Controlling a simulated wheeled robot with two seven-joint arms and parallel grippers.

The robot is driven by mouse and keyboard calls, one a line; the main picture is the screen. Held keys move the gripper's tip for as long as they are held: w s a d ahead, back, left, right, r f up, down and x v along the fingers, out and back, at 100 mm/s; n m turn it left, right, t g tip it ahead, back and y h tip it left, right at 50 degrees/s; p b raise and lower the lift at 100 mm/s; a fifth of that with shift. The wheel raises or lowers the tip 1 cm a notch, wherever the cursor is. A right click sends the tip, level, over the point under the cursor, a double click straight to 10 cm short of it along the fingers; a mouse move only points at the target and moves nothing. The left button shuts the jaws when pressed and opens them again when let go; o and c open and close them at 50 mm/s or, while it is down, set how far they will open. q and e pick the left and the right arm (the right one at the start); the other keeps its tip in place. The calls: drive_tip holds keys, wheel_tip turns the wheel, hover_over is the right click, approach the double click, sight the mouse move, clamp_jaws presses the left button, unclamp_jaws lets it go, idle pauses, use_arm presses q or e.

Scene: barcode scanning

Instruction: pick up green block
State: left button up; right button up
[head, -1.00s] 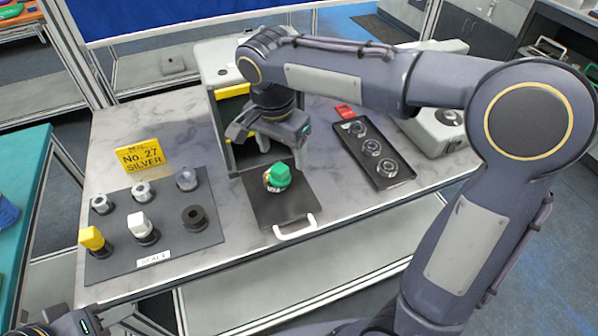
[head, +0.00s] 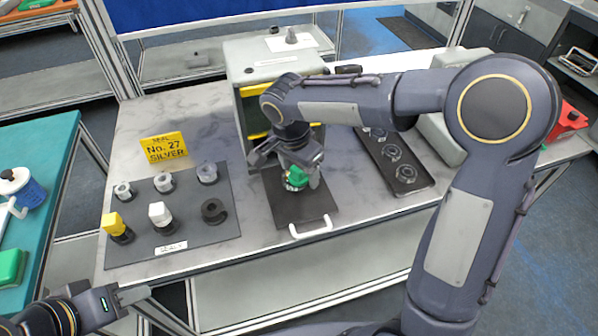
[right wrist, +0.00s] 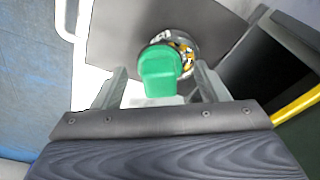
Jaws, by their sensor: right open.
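The green block (head: 298,175) stands on a round base on the dark tray with a white handle (head: 310,227). In the right wrist view the green block (right wrist: 160,72) lies between and just beyond the fingertips, with small coloured bits around it in its base. My right gripper (head: 295,172) is open over the block, a finger on either side, and partly hides it. It also shows in the right wrist view (right wrist: 160,82), fingers apart. My left gripper (head: 135,304) is at the lower left, away from the block; its jaws are only partly shown.
A grey mat (head: 150,241) at left carries yellow, white and dark pieces on round bases. A yellow sign (head: 164,148) stands behind it. A black tray (head: 402,183) with round fittings lies right. A grey box (head: 262,58) stands behind the right gripper.

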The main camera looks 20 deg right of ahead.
drive_tip(key=c, duration=1.1)
